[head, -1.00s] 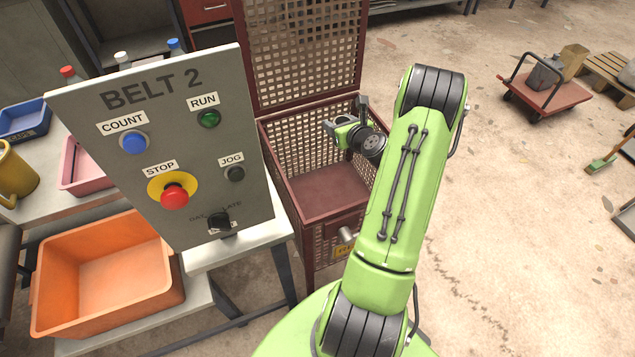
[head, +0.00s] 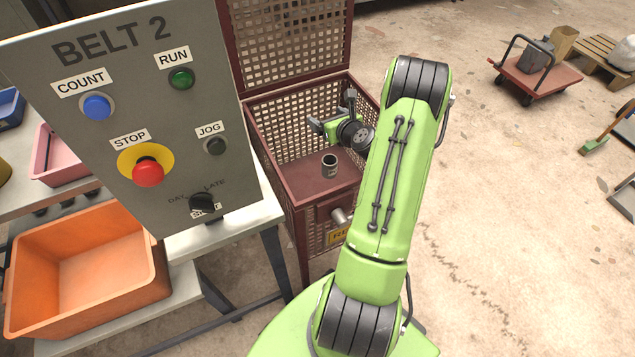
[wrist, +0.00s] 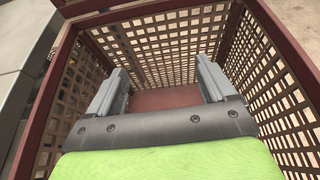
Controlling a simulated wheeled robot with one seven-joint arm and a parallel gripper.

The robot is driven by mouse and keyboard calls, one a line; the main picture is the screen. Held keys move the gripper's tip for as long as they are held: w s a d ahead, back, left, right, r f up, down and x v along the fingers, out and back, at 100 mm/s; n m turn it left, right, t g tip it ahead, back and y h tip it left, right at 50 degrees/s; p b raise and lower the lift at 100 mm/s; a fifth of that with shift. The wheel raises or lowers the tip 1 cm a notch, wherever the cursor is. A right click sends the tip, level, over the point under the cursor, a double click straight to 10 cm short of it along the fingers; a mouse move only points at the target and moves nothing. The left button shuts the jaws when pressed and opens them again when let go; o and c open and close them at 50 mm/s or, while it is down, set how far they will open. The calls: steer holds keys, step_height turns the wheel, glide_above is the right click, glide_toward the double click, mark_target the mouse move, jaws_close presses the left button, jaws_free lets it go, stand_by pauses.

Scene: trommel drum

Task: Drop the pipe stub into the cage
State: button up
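The pipe stub (head: 329,166) is a short grey hollow cylinder. In the head view it shows inside the cage, below my gripper and apart from it; whether it touches the floor I cannot tell. The cage (head: 297,200) is a dark red box with perforated walls, its lid raised at the back. My gripper (head: 331,112) is over the cage's open top, its fingers apart with nothing between them. In the wrist view my gripper (wrist: 163,88) is open, pointing down at the cage's red floor (wrist: 165,99). The stub is not visible there.
A grey control panel (head: 105,135) marked BELT 2 stands close left of the cage. An orange bin (head: 85,322) sits on a lower shelf at the left. A red cart (head: 540,82) stands on the floor far right. Open floor lies right of my arm.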

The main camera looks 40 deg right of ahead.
steer(key=p+v, duration=0.1)
steer(key=v, duration=1.4)
steer(key=shift+s, duration=0.35)
steer(key=shift+a+r, duration=0.1)
